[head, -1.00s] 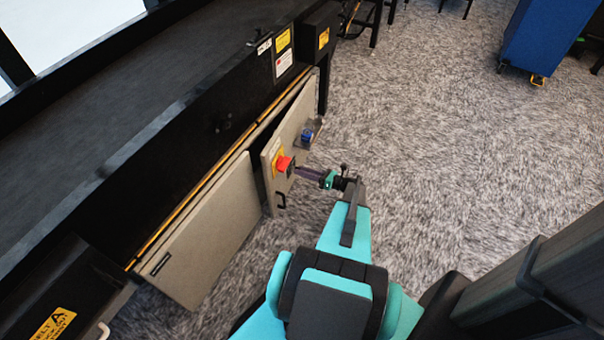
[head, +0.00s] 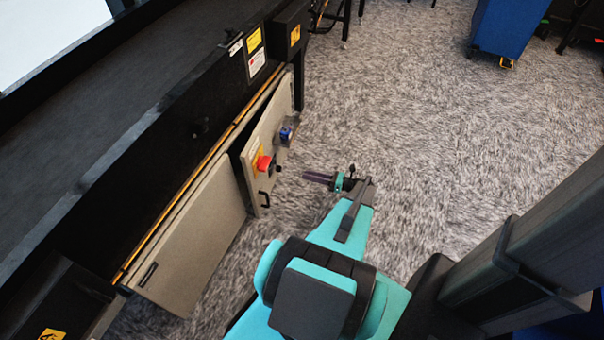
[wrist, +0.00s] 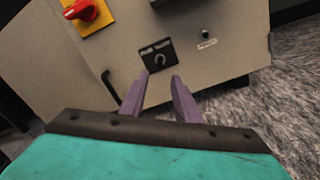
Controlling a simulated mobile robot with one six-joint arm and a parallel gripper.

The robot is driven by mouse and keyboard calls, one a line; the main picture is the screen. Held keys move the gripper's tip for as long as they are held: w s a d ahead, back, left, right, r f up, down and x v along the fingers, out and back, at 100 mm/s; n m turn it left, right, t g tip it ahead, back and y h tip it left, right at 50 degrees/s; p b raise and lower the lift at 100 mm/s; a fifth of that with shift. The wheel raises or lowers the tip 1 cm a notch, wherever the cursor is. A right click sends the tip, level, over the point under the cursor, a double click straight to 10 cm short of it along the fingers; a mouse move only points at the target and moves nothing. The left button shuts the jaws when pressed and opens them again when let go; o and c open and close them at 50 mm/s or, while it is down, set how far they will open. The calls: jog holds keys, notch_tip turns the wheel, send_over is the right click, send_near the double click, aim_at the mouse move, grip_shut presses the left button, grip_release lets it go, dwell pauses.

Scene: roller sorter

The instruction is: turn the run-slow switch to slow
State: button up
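The wrist view shows a small black rotary switch (wrist: 159,58) on a square dark plate on the beige panel, likely the run-slow switch. Its markings are too small to read, so I cannot tell its setting. In the head view it is a dark spot (head: 277,169) beside the red handle. My gripper (wrist: 157,77) has two purple fingers spread apart with nothing between them. The fingertips appear just below the switch in the wrist view. In the head view my gripper (head: 306,176) is apart from the panel, to its right.
A red rotary handle on a yellow plate (wrist: 90,16) is left of the switch. A small labelled round fitting (wrist: 205,34) is to its right. The panel door (head: 262,185) stands slightly ajar with a black pull handle. A blue device (head: 286,133) sticks out above.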

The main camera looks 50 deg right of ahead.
jog(key=shift+v, duration=0.8)
jog(key=shift+a, duration=0.1)
